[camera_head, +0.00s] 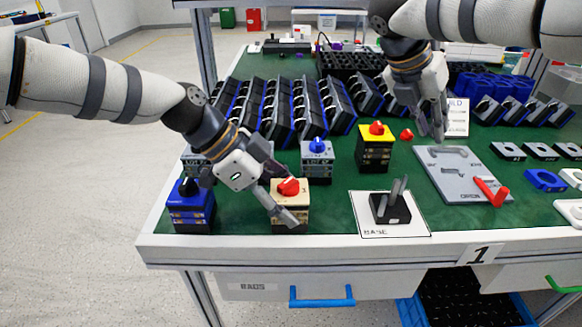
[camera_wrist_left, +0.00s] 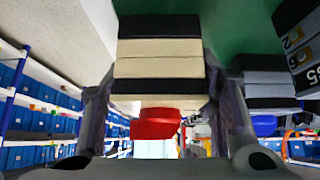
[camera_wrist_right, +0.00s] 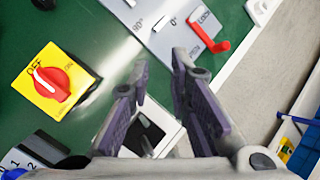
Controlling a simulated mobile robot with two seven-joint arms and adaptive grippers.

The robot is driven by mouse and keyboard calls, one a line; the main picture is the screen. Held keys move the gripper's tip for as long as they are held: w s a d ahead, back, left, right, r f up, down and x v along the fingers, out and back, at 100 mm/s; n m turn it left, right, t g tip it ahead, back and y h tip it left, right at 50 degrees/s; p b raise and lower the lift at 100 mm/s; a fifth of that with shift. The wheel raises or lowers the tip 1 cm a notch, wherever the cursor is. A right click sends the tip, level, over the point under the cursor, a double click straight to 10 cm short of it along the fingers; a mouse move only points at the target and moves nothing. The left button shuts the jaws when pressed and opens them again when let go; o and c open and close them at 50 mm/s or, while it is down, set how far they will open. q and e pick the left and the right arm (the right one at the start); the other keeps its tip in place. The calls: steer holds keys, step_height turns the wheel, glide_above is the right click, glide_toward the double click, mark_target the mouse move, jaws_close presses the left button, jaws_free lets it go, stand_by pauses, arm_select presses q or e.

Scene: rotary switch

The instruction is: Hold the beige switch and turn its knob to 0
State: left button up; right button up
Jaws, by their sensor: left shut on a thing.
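The beige switch (camera_head: 291,196) with its red knob (camera_head: 288,186) stands near the front edge of the green table. My left gripper (camera_head: 282,200) is shut on its body, a finger on either side. In the left wrist view the beige body (camera_wrist_left: 160,68) sits between the fingers, with the red knob (camera_wrist_left: 156,124) below it in the picture. The knob's pointer direction is too small to read. My right gripper (camera_head: 436,122) is open and empty above the table, right of the yellow switch; its parted fingers (camera_wrist_right: 182,95) show in the right wrist view.
A blue switch (camera_head: 190,204), a grey switch with a blue knob (camera_head: 317,160) and a yellow switch (camera_head: 376,148) stand nearby. A black base with upright pegs (camera_head: 390,208) lies on a white sheet. A grey board (camera_head: 450,172) with a red handle (camera_head: 491,190) is at right.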

steer(key=s+a+r+y, duration=0.2)
steer(key=a, duration=0.6)
steer(key=s+a+r+y, duration=0.1)
steer(key=a+r+y, duration=0.15)
steer(key=a, duration=0.65)
step_height(320, 180, up, 4)
steer(key=g+y, duration=0.2)
glide_above(291, 179)
steer(key=shift+n, duration=0.3)
step_height(291, 179, down, 12)
steer(key=shift+f, duration=0.1)
steer(key=shift+c, duration=0.5)
jaws_close()
